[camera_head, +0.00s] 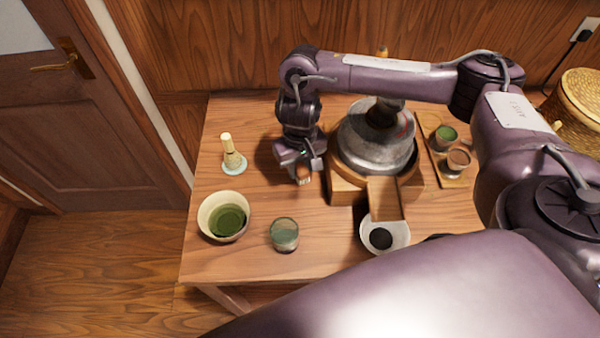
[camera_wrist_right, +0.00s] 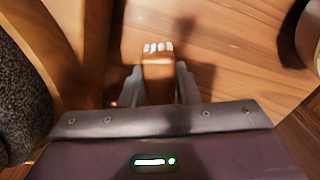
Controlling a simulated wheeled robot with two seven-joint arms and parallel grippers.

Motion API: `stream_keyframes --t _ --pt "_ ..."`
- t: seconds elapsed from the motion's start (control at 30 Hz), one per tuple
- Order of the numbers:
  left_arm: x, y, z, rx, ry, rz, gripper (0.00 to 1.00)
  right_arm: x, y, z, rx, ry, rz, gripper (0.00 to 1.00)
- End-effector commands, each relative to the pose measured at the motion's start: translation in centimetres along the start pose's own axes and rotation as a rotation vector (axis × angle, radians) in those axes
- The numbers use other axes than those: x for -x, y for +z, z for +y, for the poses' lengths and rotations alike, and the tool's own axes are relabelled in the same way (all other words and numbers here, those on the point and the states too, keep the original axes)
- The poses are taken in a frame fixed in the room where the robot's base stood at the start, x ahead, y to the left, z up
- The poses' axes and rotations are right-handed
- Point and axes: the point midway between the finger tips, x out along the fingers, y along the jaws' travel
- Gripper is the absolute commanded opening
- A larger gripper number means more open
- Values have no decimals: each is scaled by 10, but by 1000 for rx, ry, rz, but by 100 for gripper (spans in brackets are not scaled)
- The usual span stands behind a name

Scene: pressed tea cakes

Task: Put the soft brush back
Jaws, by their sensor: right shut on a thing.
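My right gripper (camera_head: 302,170) is shut on the soft brush, just left of the stone mill (camera_head: 372,148). In the right wrist view the soft brush (camera_wrist_right: 158,72) shows as a brown wooden block with pale bristle tufts at its far end, between the two fingers. In the head view the brush is small and partly covered by the gripper, a little above the table top. I cannot tell whether it touches the table. My left gripper does not show.
A whisk (camera_head: 229,145) stands on a pale blue holder. A wooden tray (camera_head: 434,124) with two cups is right of the mill. Bare table lies between whisk and gripper.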

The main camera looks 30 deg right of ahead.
Motion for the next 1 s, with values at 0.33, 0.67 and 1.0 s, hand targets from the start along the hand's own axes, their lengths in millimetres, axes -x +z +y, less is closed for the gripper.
stream_keyframes --t 0.33,0.67,1.0 --pt "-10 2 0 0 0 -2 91 -22 0 0 -1 0 0 10" --pt "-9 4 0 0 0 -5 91 -25 0 0 -1 0 -1 43" --pt "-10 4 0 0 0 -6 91 -24 0 0 -1 0 0 50"
